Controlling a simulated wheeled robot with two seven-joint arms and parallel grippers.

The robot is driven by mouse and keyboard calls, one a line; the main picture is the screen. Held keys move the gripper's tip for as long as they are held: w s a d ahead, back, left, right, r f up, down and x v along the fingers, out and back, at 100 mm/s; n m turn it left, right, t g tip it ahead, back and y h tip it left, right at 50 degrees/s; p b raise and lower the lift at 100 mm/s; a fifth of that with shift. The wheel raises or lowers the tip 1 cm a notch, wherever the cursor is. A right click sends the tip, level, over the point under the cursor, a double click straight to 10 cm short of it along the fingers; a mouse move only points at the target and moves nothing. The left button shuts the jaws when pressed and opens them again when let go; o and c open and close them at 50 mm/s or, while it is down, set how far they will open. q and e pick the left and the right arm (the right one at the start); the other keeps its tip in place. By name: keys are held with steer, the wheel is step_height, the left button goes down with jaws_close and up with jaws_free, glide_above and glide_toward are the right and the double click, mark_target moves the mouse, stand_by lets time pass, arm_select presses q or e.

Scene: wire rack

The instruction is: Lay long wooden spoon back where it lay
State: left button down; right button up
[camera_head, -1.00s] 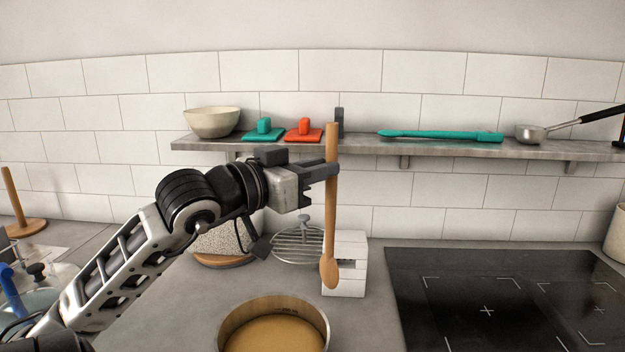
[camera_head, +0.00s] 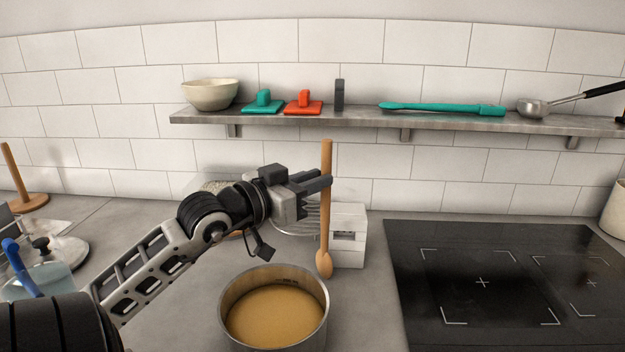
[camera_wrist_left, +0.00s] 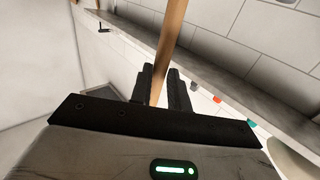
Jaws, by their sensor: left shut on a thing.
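The long wooden spoon (camera_head: 326,215) hangs nearly upright in the head view, with its bowl end down. My left gripper (camera_head: 325,182) is shut on its handle, above the middle of its length. The spoon's bowl shows in front of the white block's left edge, to the right of the pot; I cannot tell whether it touches anything. In the left wrist view the spoon's handle (camera_wrist_left: 168,45) runs up from between the two dark fingers of my left gripper (camera_wrist_left: 161,85). My right gripper is not in view.
A pot (camera_head: 274,310) of tan liquid stands in front. A white block (camera_head: 349,240) and a wire rack (camera_head: 290,228) stand behind, with the black hob (camera_head: 500,285) to the right. The wall shelf (camera_head: 360,115) carries a bowl (camera_head: 210,95), a teal utensil (camera_head: 440,109) and other items.

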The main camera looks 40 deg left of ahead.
arm_select(q)
steer(key=c, duration=1.3)
jaws_free()
steer(key=shift+c, duration=0.2)
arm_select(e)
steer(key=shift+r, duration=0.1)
arm_select(q)
steer(key=s+b, duration=1)
steer(key=s, duration=0.2)
steer(key=shift+a, duration=0.45)
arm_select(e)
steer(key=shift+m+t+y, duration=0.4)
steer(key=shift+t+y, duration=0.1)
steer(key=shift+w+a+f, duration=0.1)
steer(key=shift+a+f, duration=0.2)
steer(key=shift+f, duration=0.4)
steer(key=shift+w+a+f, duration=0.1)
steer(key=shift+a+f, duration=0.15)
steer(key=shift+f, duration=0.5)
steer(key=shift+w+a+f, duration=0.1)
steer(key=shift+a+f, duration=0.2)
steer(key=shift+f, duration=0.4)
arm_select(q)
steer(key=shift+r, duration=0.1)
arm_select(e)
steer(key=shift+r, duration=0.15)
